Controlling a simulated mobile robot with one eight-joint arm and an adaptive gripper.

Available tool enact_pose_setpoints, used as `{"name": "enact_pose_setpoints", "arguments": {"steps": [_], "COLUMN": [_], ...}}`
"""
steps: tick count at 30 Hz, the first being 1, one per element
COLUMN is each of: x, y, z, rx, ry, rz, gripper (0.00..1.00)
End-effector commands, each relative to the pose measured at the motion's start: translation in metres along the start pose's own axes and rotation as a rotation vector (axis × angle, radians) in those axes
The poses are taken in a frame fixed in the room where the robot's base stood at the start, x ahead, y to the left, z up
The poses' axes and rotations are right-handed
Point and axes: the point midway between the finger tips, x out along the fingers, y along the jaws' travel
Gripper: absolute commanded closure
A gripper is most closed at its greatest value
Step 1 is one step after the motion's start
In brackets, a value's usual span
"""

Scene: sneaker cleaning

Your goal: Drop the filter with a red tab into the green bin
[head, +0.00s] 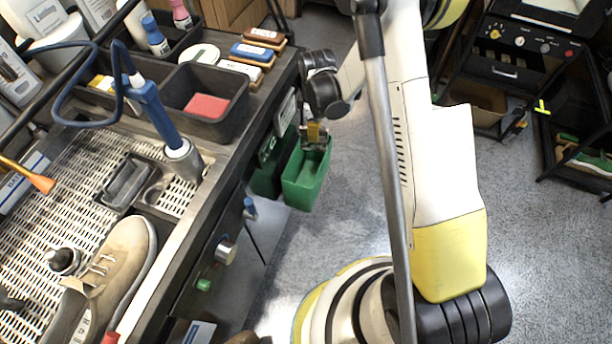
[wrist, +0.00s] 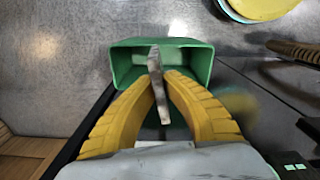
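The green bin (head: 307,178) hangs at the right side of the workbench, open side up; in the wrist view its green rim (wrist: 204,62) surrounds the area past my fingertips. My gripper (head: 316,132) is above the bin's opening. In the wrist view its yellow fingertips (wrist: 160,78) close on a thin grey, flat piece (wrist: 155,62) seen edge-on, likely the filter. Its lower part shows between the fingers. I cannot make out a red tab on it. The bin's inside is partly hidden by the fingers.
A second, darker green bin (head: 270,172) is just left of the green bin. The workbench holds a beige sneaker (head: 122,262), a black tray with a red pad (head: 207,106) and several brushes. The grey floor (head: 330,230) right of the bench is open.

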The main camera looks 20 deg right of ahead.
Motion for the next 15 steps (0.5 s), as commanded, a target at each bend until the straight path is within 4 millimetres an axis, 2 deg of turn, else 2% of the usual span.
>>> {"name": "enact_pose_setpoints", "arguments": {"steps": [1, 6, 15], "x": [0.011, 0.03, 0.036], "y": [0.0, 0.0, 0.0], "z": [0.0, 0.0, 0.0], "rx": [0.0, 0.001, 0.002], "ry": [0.0, 0.0, 0.0], "rz": [0.0, 0.0, 0.0], "gripper": [1.0, 1.0, 1.0]}}
